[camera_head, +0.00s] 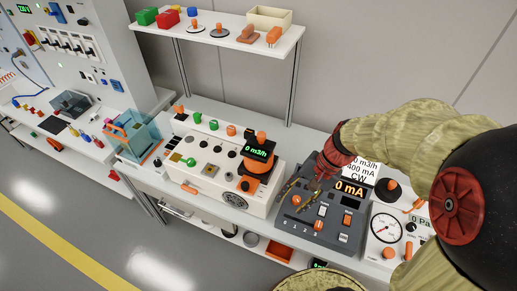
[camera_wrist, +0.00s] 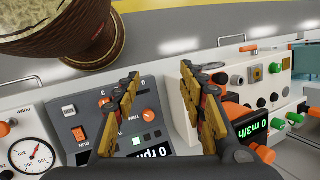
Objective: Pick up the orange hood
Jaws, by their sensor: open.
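No part is plainly marked as the hood. A round orange housing (camera_head: 257,185) with a black display reading "0 m3/h" stands on the white panel box, with an orange knob on top. It shows in the wrist view (camera_wrist: 264,153), right of my fingers. A clear bluish box with an orange handle (camera_head: 117,131) stands at the bench's left end; it could also be the hood. My gripper (camera_head: 301,192) is open and empty above the dark grey "0 mA" meter (camera_head: 330,220), right of the orange housing. In the wrist view its two yellow-brown fingers (camera_wrist: 163,100) stand apart.
The white panel box (camera_head: 190,155) carries several knobs and switches. A gauge unit (camera_head: 385,228) stands right of the meter. An upper shelf (camera_head: 220,38) holds small blocks and knobs. Open floor (camera_head: 60,210) lies at left.

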